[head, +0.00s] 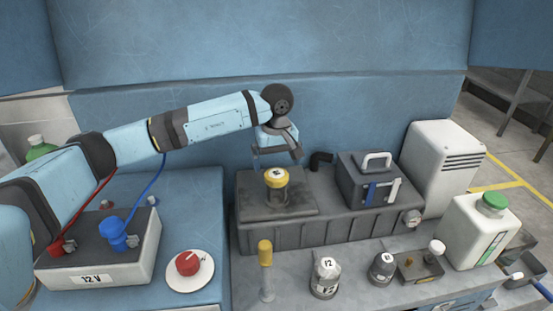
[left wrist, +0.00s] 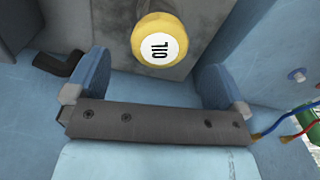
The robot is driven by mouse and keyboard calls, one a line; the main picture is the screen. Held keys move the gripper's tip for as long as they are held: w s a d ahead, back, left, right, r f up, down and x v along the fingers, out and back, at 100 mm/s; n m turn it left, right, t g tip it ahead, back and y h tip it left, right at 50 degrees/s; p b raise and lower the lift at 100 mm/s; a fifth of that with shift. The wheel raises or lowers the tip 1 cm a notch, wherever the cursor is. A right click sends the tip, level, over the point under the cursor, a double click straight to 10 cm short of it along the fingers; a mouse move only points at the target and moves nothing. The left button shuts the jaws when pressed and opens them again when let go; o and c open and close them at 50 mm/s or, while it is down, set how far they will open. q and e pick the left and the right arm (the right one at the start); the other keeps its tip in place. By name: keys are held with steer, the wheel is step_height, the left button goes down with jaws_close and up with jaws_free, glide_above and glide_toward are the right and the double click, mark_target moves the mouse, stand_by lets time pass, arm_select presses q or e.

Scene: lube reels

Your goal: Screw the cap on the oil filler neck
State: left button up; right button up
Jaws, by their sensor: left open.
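The yellow oil cap (head: 276,175), with a white top label, sits on top of a short brassy filler neck (head: 277,196) on the dark engine block (head: 300,235). I cannot tell whether it is threaded on. In the left wrist view the cap (left wrist: 160,42) faces the camera and its label reads OIL. My left gripper (head: 277,160) is open and empty, just above and behind the cap, with its jaws pointing down. In the left wrist view the cap lies beyond the two blue fingers (left wrist: 155,66), between their lines and not touched. My right gripper is not in view.
A dark box with a handle (head: 370,180) stands right of the neck. A 12 V battery (head: 97,258) and a red knob (head: 188,263) are at left.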

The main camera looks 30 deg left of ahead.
mark_target(276, 173)
arm_select(q)
steer(key=n, duration=0.5)
steer(key=shift+r+p, duration=0.1)
steer(key=shift+p, duration=0.25)
steer(key=shift+c, duration=0.4)
step_height(276, 173, up, 8)
steer(key=n+p, duration=0.2)
steer(key=p, duration=0.9)
steer(key=shift+n, duration=0.3)
step_height(276, 173, down, 12)
steer(key=p, duration=0.3)
steer(key=shift+r, duration=0.15)
steer(key=shift+f, duration=0.75)
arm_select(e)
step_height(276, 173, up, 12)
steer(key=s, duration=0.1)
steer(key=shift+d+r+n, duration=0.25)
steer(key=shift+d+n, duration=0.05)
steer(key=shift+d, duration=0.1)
arm_select(q)
steer(key=shift+c, duration=0.2)
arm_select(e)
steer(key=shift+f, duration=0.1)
